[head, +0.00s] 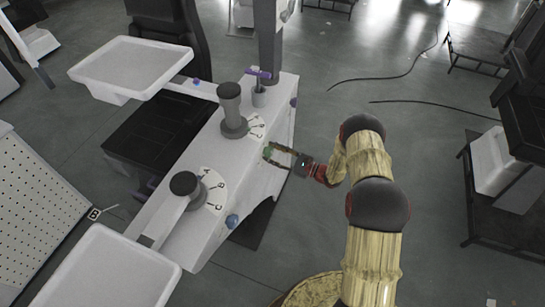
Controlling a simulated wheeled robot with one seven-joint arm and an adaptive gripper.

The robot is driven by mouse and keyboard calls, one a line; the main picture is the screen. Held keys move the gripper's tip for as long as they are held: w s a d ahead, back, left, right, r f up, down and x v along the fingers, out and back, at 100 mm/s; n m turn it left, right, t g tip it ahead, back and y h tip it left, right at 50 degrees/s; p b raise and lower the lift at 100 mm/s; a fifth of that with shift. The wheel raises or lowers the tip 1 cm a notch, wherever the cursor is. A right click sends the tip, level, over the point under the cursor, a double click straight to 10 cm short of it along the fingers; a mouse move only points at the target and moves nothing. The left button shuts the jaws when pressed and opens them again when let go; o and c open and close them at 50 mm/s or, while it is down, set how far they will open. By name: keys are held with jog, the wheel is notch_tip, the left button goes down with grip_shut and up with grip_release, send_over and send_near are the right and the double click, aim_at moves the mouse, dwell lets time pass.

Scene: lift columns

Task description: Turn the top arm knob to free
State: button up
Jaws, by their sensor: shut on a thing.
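A white lift column body (200,242) lies across the middle of the head view. No label shows which knob is the top arm one.
White trays (135,64) (100,271) extend left. Dark benches (490,50) stand at right. Cables (400,76) lie on the otherwise open floor.

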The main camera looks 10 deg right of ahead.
jog(key=n+b, duration=0.4)
jog(key=n, duration=0.2)
jog(key=n+y+b, duration=0.1)
jog(key=n+b, duration=0.3)
jog(key=n, duration=0.2)
jog(key=shift+f+n+g+b, duration=0.15)
jog(key=shift+n+g+b, duration=0.15)
jog(key=shift+n+b, duration=0.1)
dwell(0.3)
jog(key=o, duration=1.1)
jog(key=shift+c, duration=0.2)
jog(key=shift+o, duration=0.6)
jog(key=shift+d, duration=0.1)
jog(key=v, duration=1.1)
jog(key=shift+s+d+f, duration=0.15)
jog(key=shift+s+d, duration=0.05)
jog(key=shift+d, duration=0.15)
